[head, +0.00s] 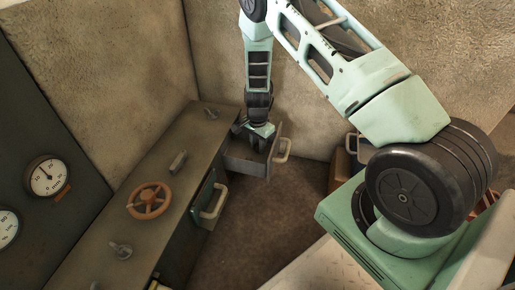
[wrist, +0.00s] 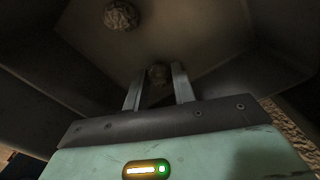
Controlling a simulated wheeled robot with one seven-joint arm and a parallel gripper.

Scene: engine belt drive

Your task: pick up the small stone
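A small brown stone (wrist: 159,74) shows in the wrist view, on the floor of a drawer, in line with the gap between my fingertips. Its near side is dim, and I cannot tell whether a finger touches it. A larger rough round stone (wrist: 121,15) lies beyond it, up and to the left. My gripper (wrist: 160,82) is open, its two fingers apart on either side of the small stone. In the head view my gripper (head: 258,148) reaches down into the open drawer (head: 243,166); both stones are hidden there.
Dark drawer walls rise close on both sides of my gripper. The drawer handle (head: 284,149) sticks out to the right. The workbench (head: 115,217) carries an orange handwheel (head: 149,200) and small fittings. A brown box (head: 342,168) stands right of the drawer, with bare floor (head: 265,215) between.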

